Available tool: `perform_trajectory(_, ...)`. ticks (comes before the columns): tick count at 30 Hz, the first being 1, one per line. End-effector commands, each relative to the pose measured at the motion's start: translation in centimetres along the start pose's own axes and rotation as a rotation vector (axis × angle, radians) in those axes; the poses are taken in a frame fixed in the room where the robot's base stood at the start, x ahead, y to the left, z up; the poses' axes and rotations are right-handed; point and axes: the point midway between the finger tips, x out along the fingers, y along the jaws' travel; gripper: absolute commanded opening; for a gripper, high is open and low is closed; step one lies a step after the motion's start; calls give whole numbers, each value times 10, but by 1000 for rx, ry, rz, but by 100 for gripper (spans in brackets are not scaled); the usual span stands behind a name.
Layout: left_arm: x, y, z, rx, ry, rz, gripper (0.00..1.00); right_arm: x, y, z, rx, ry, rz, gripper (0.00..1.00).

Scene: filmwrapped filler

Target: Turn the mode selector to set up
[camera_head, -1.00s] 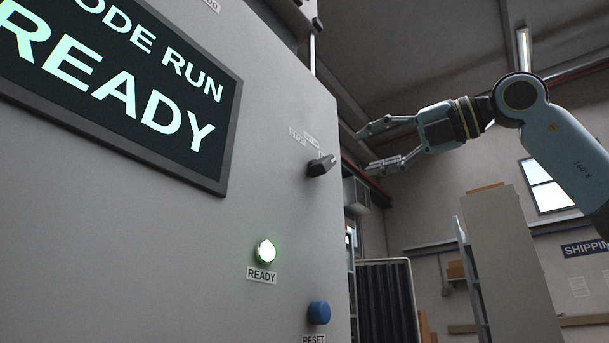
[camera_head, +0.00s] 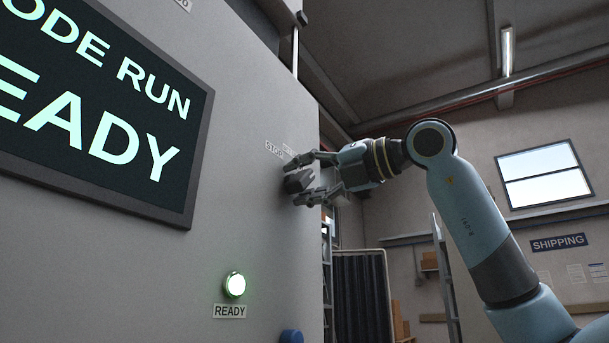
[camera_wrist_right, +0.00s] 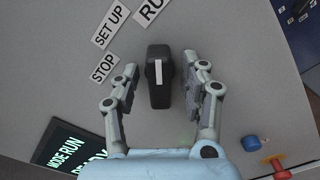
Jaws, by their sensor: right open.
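The mode selector is a black knob (camera_head: 298,181) on the grey cabinet front. In the right wrist view the knob (camera_wrist_right: 159,90) carries a white line that points up toward the RUN label (camera_wrist_right: 151,10). The SET UP label (camera_wrist_right: 110,25) and STOP label (camera_wrist_right: 104,67) lie to its left. My right gripper (camera_head: 314,178) is open at the knob. In the right wrist view its two fingers stand on either side of the knob, with a gap visible on both sides. My left gripper is in neither view.
The cabinet screen (camera_head: 90,110) reads MODE RUN and, partly cut off, READY. A lit green READY button (camera_head: 234,285) and a blue button (camera_head: 291,336) sit below the knob. The right wrist view also shows a red part (camera_wrist_right: 276,167) near the blue button.

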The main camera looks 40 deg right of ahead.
Motion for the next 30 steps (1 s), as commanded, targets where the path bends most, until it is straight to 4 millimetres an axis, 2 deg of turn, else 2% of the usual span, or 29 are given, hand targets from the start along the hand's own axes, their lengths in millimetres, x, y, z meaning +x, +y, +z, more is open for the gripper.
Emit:
perform_trajectory(5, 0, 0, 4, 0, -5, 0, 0, 0, 0, 0, 0, 0, 0, 43)
perform_trajectory(15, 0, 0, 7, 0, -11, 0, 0, 0, 0, 0, 0, 1, 0, 0)
perform_trajectory(23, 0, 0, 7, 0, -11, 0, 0, 0, 0, 0, -11, 1, -1, 0)
perform_trajectory(30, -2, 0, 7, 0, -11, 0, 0, 0, 0, 0, -106, 1, -1, 0)
